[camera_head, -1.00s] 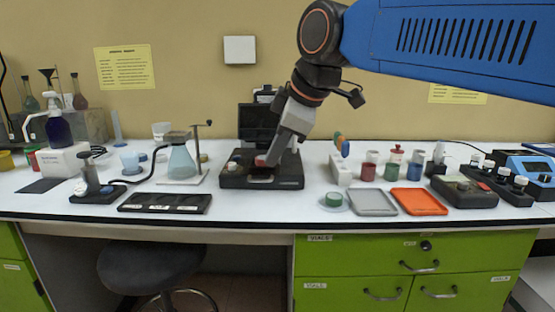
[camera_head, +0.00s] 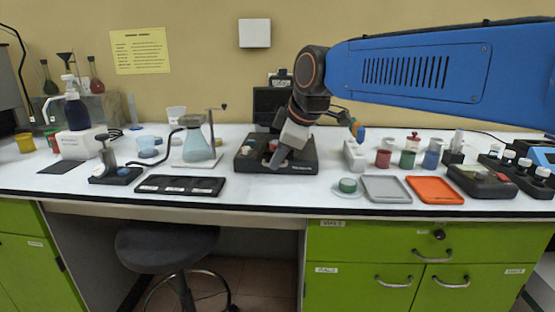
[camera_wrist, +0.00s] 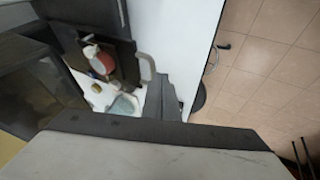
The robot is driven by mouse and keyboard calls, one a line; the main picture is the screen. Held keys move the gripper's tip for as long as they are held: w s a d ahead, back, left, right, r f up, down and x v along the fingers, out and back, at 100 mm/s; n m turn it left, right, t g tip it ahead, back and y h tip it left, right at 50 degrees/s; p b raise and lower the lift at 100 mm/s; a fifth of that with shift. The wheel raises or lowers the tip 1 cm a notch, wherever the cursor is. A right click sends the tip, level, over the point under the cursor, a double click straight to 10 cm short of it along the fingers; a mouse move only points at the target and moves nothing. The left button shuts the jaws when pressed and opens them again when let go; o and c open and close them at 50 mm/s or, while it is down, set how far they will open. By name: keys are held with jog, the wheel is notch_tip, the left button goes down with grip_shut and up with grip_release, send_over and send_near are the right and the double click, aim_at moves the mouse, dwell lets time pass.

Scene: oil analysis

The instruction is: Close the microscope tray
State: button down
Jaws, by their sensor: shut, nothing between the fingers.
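The microscope (camera_head: 303,160) is the low black unit on the bench, with a dark upright screen (camera_head: 270,105) behind it. In the wrist view its dark base (camera_wrist: 125,62) has a pale curved handle (camera_wrist: 146,70) at its front edge, on what looks like the tray. A red and white item (camera_wrist: 104,62) lies in the dark recess. My gripper (camera_head: 274,168) points down at the front edge of the microscope, shut and empty. In the wrist view its fingers (camera_wrist: 160,98) are beside the handle; contact cannot be told. How far the tray is out is unclear.
A black slide panel (camera_head: 180,185) and a glass flask on a stand (camera_head: 196,146) stand to the left. A green-topped dish (camera_head: 348,186), a grey tray (camera_head: 386,189) and an orange tray (camera_head: 435,190) lie to the right. The bench front edge is close.

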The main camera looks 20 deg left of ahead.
jog(key=shift+w+a, duration=0.3)
jog(key=shift+w, duration=0.85)
jog(key=shift+w+a, duration=0.25)
jog(key=shift+w, duration=0.95)
jog(key=shift+w+a, duration=0.3)
jog(key=shift+w, duration=0.85)
jog(key=shift+s, duration=0.1)
